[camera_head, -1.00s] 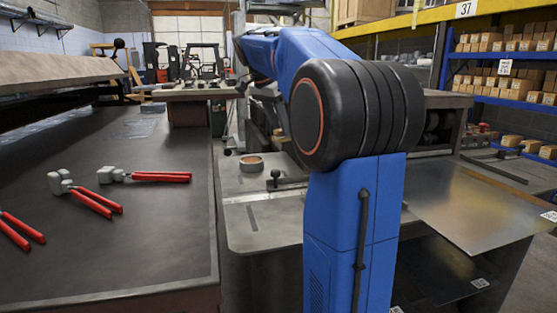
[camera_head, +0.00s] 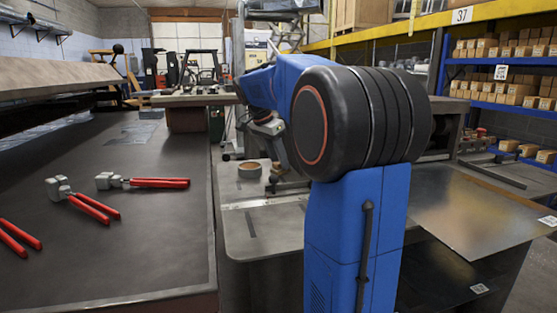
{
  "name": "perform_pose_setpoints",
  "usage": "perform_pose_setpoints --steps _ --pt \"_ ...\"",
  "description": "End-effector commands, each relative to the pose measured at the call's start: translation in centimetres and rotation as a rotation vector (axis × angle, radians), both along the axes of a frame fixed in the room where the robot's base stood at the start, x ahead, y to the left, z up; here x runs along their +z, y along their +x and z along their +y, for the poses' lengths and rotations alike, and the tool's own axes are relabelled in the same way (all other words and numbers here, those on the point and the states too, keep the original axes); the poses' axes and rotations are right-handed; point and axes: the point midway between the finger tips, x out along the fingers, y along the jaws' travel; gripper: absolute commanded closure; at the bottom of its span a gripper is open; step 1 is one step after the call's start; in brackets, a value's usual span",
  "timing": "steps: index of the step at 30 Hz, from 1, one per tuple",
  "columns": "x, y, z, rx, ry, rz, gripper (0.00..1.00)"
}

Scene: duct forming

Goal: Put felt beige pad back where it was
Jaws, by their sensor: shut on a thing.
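My blue arm fills the middle of the view and hides much of the machine table behind it. My gripper (camera_head: 279,168) shows small and partly hidden at the left edge of the arm's big black joint, low over the grey machine table (camera_head: 262,228). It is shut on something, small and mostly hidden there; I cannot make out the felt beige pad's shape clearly. A round beige-brown ring-like item (camera_head: 250,169) lies on the table just left of my gripper, apart from it.
A dark workbench (camera_head: 120,240) on the left carries several red-handled tools (camera_head: 160,183). A metal sheet (camera_head: 475,213) lies at the right. Blue shelves (camera_head: 500,95) with boxes stand at the back right. The machine table's front left is mostly clear.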

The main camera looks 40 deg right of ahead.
Motion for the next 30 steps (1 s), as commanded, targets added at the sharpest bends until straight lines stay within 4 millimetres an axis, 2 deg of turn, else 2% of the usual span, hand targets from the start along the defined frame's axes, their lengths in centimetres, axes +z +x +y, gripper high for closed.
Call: perform_pose_setpoints --steps 5,6,7,8,16,20,23,30 --pt "-0.3 0.0 0.0 0.0 0.0 0.0 0.83" --pt "-0.2 0.0 0.0 0.0 0.0 0.0 0.56" --pt "-0.2 0.0 0.0 0.0 0.0 0.0 0.49" --pt "-0.2 0.0 0.0 0.0 0.0 0.0 0.47" --pt "-0.2 0.0 0.0 0.0 0.0 0.0 0.47" --pt "0.4 0.0 0.2 0.0 0.0 -0.001 0.47" --pt "1.6 0.1 0.6 0.002 -0.001 -0.002 0.47" --pt "5.8 0.3 2.4 0.002 -0.001 -0.003 0.47"
